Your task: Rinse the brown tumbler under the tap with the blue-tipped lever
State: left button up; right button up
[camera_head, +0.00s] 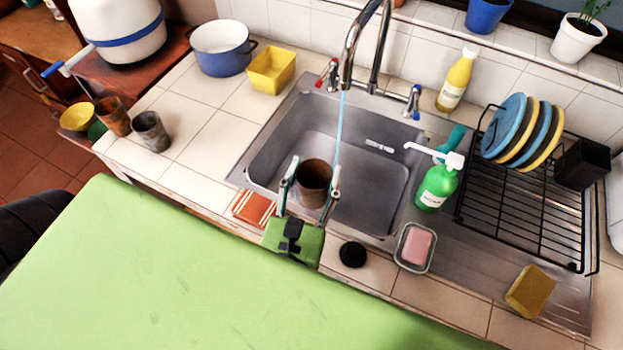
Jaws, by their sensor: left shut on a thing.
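My left gripper (312,182) reaches over the front edge of the sink (375,205), its fingers shut on the brown tumbler (314,176). The tumbler is inside the sink area with its open top visible. The tap (348,60) stands behind the sink. A thin blue stream of water (341,125) falls from its spout towards the right finger, at the tumbler's right side. I cannot tell whether the water enters the tumbler. The blue-tipped lever (413,100) is right of the spout, and a red-tipped lever (329,74) is left of it. My right gripper is not in view.
A green soap bottle (436,187), a pink soap in a dish (417,247) and a black stopper (352,254) are right of my gripper. An orange striped cloth (254,208) lies left. A dish rack (520,215) stands right. Other cups (152,131) stand on the left counter.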

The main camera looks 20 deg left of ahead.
pick_arm(q)
jog(key=w+a+f+p, duration=0.1)
jog(key=w+a+f, duration=0.1)
jog(key=w, duration=0.9)
jog(key=shift+w+f, duration=0.15)
jog(key=shift+w, duration=0.15)
jog(key=shift+d, duration=0.15)
dwell(0.5)
jog(key=shift+w+d, duration=0.1)
jog(key=shift+d, duration=0.3)
jog(key=shift+a, duration=0.15)
jog(key=shift+a, duration=0.5)
